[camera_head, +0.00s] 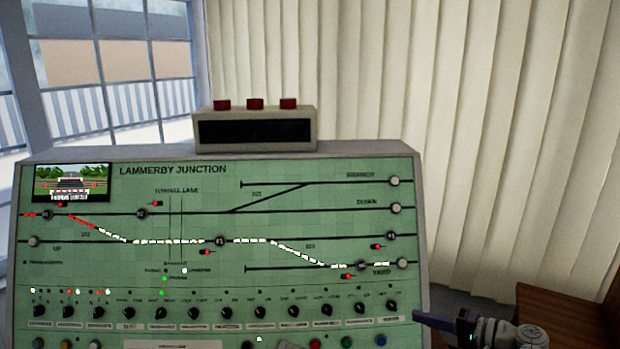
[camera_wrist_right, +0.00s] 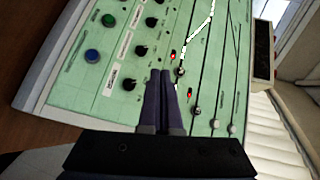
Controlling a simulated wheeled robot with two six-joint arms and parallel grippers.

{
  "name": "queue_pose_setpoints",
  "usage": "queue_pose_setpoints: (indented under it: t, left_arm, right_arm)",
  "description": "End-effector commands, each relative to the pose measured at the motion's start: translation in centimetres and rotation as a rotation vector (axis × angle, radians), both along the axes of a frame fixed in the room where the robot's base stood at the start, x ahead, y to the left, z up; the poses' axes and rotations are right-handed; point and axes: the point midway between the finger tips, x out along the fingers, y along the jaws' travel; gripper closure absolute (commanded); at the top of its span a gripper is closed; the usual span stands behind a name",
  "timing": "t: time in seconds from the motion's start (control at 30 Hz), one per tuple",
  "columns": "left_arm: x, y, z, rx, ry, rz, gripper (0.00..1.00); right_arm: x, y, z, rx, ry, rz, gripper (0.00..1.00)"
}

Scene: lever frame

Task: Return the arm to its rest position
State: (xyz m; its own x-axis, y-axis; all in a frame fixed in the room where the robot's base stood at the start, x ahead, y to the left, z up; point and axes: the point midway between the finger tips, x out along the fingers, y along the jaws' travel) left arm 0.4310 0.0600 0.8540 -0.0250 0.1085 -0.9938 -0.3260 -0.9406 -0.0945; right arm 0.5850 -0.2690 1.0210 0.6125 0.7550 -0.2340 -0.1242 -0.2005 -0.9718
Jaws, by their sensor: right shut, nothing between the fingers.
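My right gripper (camera_head: 418,319) shows at the lower right of the head view, in front of the lower right corner of the green signal panel (camera_head: 200,262). Its two dark fingers are shut together with nothing between them. In the right wrist view the closed fingers (camera_wrist_right: 160,74) point at the panel (camera_wrist_right: 112,105), near its black knobs. I cannot tell the exact gap between the fingertips and the panel. My left gripper is not in view.
A row of black rotary knobs (camera_head: 226,312) runs along the lower panel, with coloured buttons below. A box with three red buttons (camera_head: 255,127) sits on top. A brown wooden surface (camera_head: 560,315) is at the lower right. A pale curtain (camera_head: 480,120) hangs behind.

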Motion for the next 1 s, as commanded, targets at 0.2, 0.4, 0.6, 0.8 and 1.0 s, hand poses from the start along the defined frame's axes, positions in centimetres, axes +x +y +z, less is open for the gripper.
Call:
queue_pose_setpoints:
  t: [0.2,0.4,0.6,0.8,1.0]
  left_arm:
    - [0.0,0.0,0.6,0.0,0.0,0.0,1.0]
    - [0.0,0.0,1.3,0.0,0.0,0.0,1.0]
    - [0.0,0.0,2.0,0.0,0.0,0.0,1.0]
    - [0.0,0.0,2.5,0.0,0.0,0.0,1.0]
    - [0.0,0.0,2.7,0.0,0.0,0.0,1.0]
  right_arm:
    - [-1.6,8.0,-4.3,-0.203,0.124,0.186,1.0]
    - [-5.9,15.8,-9.5,-0.524,0.255,0.429,1.0]
    - [-10.8,19.7,-13.1,-0.886,0.331,0.642,1.0]
    - [-14.1,21.0,-14.2,-1.216,0.345,0.781,1.0]
    - [-15.3,21.1,-14.1,-1.407,0.333,0.833,1.0]
